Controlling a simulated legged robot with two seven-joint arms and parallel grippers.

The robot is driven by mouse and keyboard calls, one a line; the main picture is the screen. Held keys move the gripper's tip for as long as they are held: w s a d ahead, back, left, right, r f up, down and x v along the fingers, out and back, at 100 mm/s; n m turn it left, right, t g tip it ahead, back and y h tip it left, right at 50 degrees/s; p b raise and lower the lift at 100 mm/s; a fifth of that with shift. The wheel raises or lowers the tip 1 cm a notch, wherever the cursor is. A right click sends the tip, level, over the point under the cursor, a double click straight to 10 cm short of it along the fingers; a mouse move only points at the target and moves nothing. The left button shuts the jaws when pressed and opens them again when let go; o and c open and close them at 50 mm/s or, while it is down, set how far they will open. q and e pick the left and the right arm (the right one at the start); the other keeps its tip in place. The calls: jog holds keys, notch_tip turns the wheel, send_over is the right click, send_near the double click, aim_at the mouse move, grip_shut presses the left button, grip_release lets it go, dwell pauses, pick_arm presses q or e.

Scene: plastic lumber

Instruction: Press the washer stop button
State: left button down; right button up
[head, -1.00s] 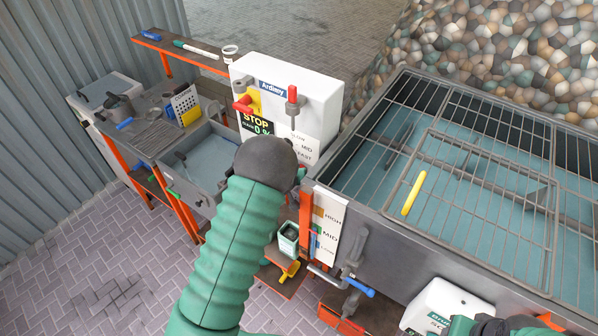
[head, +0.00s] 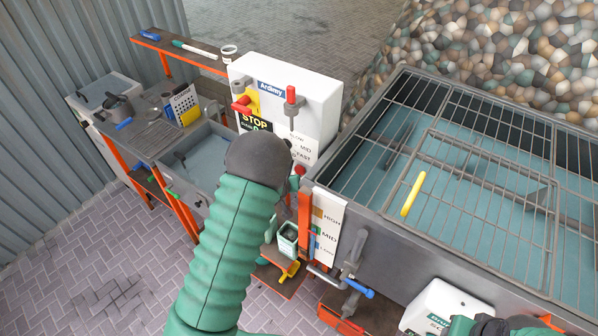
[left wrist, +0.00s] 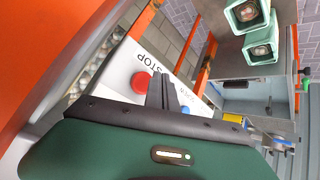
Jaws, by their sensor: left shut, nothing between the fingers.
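A round red button (left wrist: 141,82) sits on a white panel (left wrist: 122,65) next to the word STOP in the left wrist view. My left gripper (left wrist: 167,82) is shut and empty, with its dark fingertips beside the button in that picture. I cannot tell whether they touch it. In the head view, a red spot that looks like the button (head: 300,170) shows just right of my left wrist, which hides most of my left gripper. My right gripper is not clearly in view.
A large basin with a wire rack (head: 470,180) and a yellow stick (head: 413,193) fills the right. A grey sink (head: 205,155) stands left. Below are a mint container (head: 288,238) and a lever with a blue handle (head: 358,288). Paved floor is open at lower left.

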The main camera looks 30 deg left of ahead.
pick_arm(q)
jog(key=shift+s+a, duration=0.15)
jog(key=shift+s, duration=1.6)
